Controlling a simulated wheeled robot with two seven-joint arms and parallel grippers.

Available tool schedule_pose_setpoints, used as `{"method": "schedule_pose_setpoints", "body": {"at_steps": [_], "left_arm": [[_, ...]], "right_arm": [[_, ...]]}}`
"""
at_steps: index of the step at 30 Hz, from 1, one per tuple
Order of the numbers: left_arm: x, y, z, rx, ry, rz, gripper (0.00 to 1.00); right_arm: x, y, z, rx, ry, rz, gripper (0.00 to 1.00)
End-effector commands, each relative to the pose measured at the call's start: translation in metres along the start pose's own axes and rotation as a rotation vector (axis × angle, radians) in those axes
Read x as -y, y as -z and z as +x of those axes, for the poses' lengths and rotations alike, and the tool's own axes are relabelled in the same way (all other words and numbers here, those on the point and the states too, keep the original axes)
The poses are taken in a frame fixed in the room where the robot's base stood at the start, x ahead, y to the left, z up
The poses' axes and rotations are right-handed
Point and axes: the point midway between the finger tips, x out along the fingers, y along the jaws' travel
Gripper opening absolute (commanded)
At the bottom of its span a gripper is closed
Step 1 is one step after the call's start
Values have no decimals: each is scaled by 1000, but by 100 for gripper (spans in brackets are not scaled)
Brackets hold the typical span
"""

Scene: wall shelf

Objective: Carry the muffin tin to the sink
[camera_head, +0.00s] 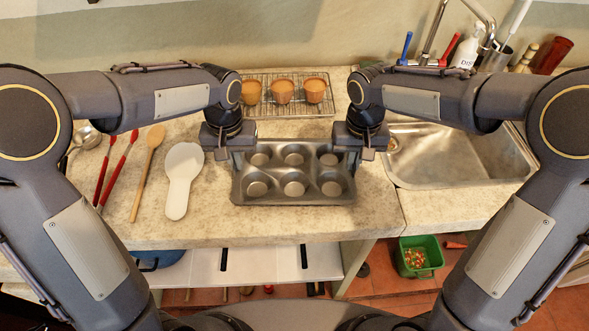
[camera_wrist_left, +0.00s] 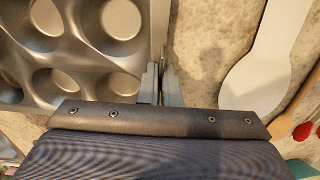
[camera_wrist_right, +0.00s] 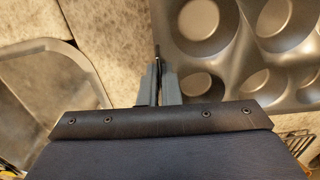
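The grey metal muffin tin (camera_head: 294,198) is level on or just above the counter, in the middle of the head view; its cups look empty. My left gripper (camera_head: 237,162) is at its left edge, with the fingers close together on the rim, as the left wrist view (camera_wrist_left: 161,85) also shows. My right gripper (camera_head: 349,160) is at its right edge, its fingers likewise closed on the rim in the right wrist view (camera_wrist_right: 157,82). The steel sink (camera_head: 450,160) is to the right of the tin. Its basin looks empty.
A cooling rack (camera_head: 262,108) with three muffins stands behind the tin. A white spoon rest (camera_head: 182,175), a wooden spoon (camera_head: 147,172) and red-handled utensils (camera_head: 113,167) lie to the left. A faucet (camera_head: 433,35) and soap bottle (camera_head: 467,48) stand behind the sink.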

Motion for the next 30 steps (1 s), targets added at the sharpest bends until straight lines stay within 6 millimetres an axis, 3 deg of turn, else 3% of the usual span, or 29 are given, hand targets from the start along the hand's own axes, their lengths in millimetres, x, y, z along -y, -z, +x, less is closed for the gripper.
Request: {"method": "schedule_pose_setpoints", "body": {"at_steps": [8,21,30], "left_arm": [[0,0,-8,-2,0,0,0],[0,0,-51,-1,0,0,0],[0,0,-50,-1,0,0,0]], "right_arm": [[0,0,-8,-1,0,0,0],[0,0,-51,-1,0,0,0],[0,0,-50,-1,0,0,0]]}}
